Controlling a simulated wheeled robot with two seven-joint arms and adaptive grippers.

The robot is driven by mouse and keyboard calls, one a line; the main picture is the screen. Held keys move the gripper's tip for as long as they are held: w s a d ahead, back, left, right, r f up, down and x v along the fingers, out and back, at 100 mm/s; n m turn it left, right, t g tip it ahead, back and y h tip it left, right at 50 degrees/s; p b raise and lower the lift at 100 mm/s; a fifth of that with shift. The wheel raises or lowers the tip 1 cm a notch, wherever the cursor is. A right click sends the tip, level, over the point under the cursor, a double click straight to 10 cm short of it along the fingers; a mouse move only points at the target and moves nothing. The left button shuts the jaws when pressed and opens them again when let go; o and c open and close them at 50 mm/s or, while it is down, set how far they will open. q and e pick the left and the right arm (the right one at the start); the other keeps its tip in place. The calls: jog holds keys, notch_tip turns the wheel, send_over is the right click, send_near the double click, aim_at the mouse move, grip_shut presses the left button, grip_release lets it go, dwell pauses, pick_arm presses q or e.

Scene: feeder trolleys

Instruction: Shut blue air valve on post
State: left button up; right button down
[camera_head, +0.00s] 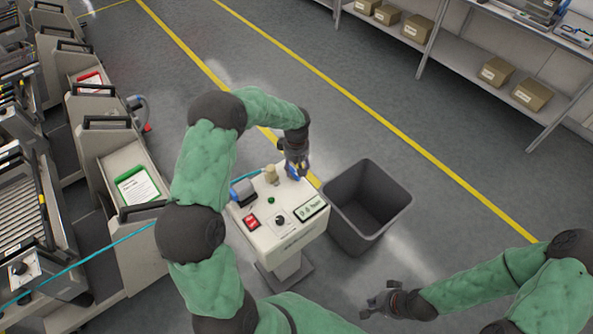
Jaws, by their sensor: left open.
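A post with a pale box top (267,238) stands in the middle of the camera_head view. On its top are a red label, a black knob, a green button, a green-edged label, a grey-blue device and a brass fitting. The blue valve handle (293,170) shows at the far right corner of the top, partly hidden by my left gripper. My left gripper (297,168) is open, right at the blue handle; I cannot tell whether it touches it. My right gripper (372,305) is low at the right, away from the post, with nothing visible in it; its jaw opening is unclear.
A dark open bin (400,200) stands close to the right of the post. Feeder trolleys (130,185) line the left side. A blue-green hose (110,245) runs from the left towards the post. A shelf with boxes (495,72) is at the upper right. The floor between yellow lines is clear.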

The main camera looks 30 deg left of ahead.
pick_arm(q)
notch_tip(320, 180, up, 9)
jog(key=shift+r, duration=0.15)
dwell(0.7)
